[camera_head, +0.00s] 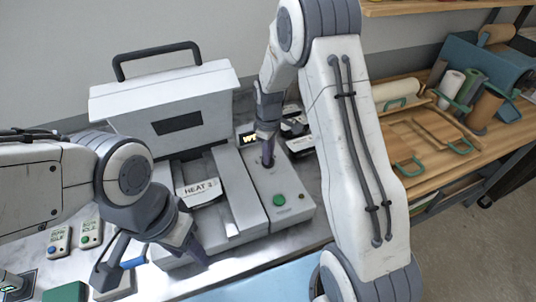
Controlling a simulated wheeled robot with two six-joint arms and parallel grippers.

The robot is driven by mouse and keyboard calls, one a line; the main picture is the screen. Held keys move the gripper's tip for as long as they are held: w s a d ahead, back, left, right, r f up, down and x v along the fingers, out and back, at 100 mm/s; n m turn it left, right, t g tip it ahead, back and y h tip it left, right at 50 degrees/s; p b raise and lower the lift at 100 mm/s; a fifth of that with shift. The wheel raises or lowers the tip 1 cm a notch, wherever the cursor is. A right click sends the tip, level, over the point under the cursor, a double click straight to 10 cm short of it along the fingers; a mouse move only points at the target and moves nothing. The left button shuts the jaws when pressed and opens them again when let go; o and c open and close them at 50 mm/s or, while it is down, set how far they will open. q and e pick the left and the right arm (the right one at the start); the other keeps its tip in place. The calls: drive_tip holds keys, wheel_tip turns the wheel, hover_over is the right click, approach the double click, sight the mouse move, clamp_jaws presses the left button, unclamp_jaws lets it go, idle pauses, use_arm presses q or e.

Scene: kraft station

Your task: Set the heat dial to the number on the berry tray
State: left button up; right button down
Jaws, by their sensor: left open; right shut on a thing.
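The white sealing machine (165,110) stands on the counter, with a grey control box (288,215) at its right front. My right gripper (267,160) points down onto the top of this box and is shut on the heat dial, which its fingers hide. A small lit display (249,139) is behind the gripper, partly covered; its text is not fully legible. A white label (198,191) at the machine's front reads "HEAT" and a small digit that looks like 2. I cannot clearly make out the berry tray. My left gripper (185,258) is open and low, left of the machine's front.
A green button (279,200) is on the control box. A wooden bench (430,135) with rolls and boards stands at the right, partly behind my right arm. A light blue surface (265,287) is at the front.

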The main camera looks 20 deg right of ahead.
drive_tip(key=m, duration=1.1)
drive_tip(key=shift+a+r+m+b, duration=0.1)
drive_tip(key=shift+m+b, duration=0.25)
drive_tip(key=shift+m, duration=0.05)
idle(0.3)
drive_tip(key=c, duration=0.8)
unclamp_jaws()
